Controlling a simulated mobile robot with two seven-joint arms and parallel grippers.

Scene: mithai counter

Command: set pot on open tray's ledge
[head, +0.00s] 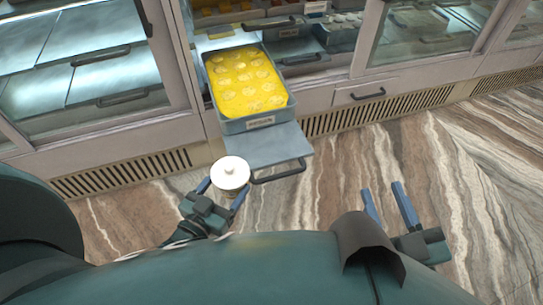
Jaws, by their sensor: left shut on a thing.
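A white lidded pot (230,173) is held between the blue fingers of my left gripper (224,190), just in front of the open tray's lower left side. The open tray is pulled out of the counter; its flat grey ledge (256,146) reaches forward and ends in a dark handle (279,173). A grey pan of yellow sweets (246,82) sits behind the bare ledge. The pot is left of the handle; its height against the ledge is hard to tell. My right gripper (385,196) is open and empty, over the floor to the right.
The glass-fronted counter (82,62) runs across the back, with closed trays and a small drawer handle (368,94) to the right. Vent grilles (125,172) line its base. The striped floor (345,165) in front is clear.

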